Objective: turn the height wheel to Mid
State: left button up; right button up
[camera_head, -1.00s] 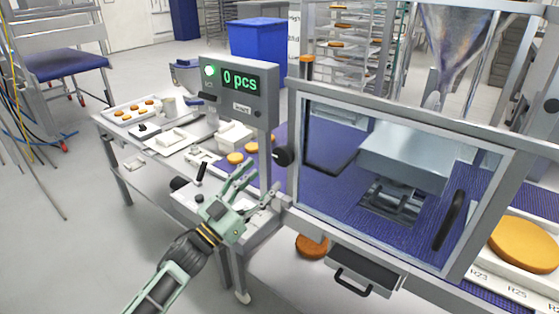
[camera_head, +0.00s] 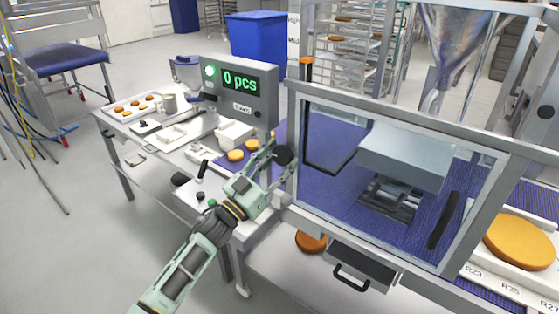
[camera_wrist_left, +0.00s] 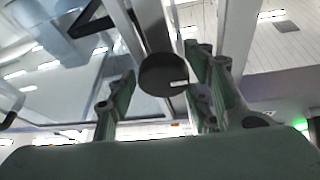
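The height wheel (camera_head: 284,155) is a small dark round knob on the machine frame, left of the clear guard door. In the left wrist view the wheel (camera_wrist_left: 162,72) shows as a dark disc with a small white mark at its lower right. My left gripper (camera_head: 280,162) is open, with its green fingers on either side of the wheel. In the wrist view the left gripper (camera_wrist_left: 165,92) has the wheel between its fingers; I cannot tell whether they touch it. No Mid label is readable. My right gripper is not in view.
The framed guard door (camera_head: 400,112) with a black handle (camera_head: 445,220) stands close on the right. A side table (camera_head: 150,150) with trays is at left. Floor at far left is mostly free.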

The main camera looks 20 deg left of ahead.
pick_arm(q)
jog(key=c, duration=0.7)
